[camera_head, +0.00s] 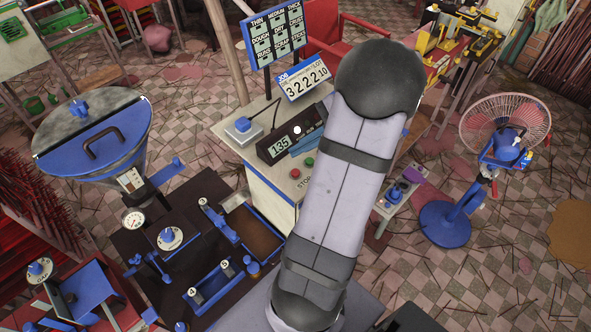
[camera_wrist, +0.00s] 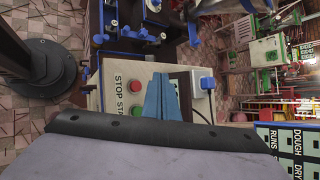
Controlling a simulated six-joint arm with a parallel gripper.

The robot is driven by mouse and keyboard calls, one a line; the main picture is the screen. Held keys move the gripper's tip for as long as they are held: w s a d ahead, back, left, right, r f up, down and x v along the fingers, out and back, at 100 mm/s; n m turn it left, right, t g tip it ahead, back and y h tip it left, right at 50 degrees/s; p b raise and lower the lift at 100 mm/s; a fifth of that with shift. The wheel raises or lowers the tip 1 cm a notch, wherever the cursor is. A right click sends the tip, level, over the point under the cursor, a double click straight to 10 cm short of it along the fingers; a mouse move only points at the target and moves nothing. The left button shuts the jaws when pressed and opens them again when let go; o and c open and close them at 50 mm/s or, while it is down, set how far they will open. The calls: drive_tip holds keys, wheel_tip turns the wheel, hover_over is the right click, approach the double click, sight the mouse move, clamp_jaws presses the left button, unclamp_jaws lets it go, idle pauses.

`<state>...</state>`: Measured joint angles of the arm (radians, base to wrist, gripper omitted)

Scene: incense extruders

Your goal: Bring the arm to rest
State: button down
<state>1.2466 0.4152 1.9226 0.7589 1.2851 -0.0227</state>
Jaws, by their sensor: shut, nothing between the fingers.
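My arm, a pale grey-lilac link with dark rounded joints, stands upright across the centre-right of the head view. It hides part of the control stand behind it. In the wrist view my gripper (camera_wrist: 160,82) shows as two blue tapered fingers, together and empty, in front of the control stand's panel. A dark-edged pale surface fills the bottom of that view and hides the fingers' base. In the head view I cannot clearly make out the gripper.
The control stand (camera_head: 269,194) carries a digital display (camera_head: 291,140), buttons and sign boards. A blue-lidded hopper (camera_head: 95,138) and extruder bench stand left. A fan (camera_head: 446,222) stands right.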

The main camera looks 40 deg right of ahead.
idle(0.3)
drive_tip(key=s+a+f+n+g+h+b, duration=0.1)
drive_tip(key=a+f+n+g+h, duration=0.1)
drive_tip(key=a+n, duration=0.4)
drive_tip(key=s+a+f+n+g+h+b, duration=0.1)
drive_tip(key=a+f+n, duration=0.4)
drive_tip(key=a, duration=0.6)
drive_tip(key=s+a+f+n+g+h+b, duration=0.2)
drive_tip(key=a+f+n+g+h+b, duration=0.1)
drive_tip(key=a+n, duration=0.4)
drive_tip(key=shift+a+f+n+g, duration=0.3)
drive_tip(key=shift+a+n+g, duration=0.1)
drive_tip(key=shift+a, duration=0.3)
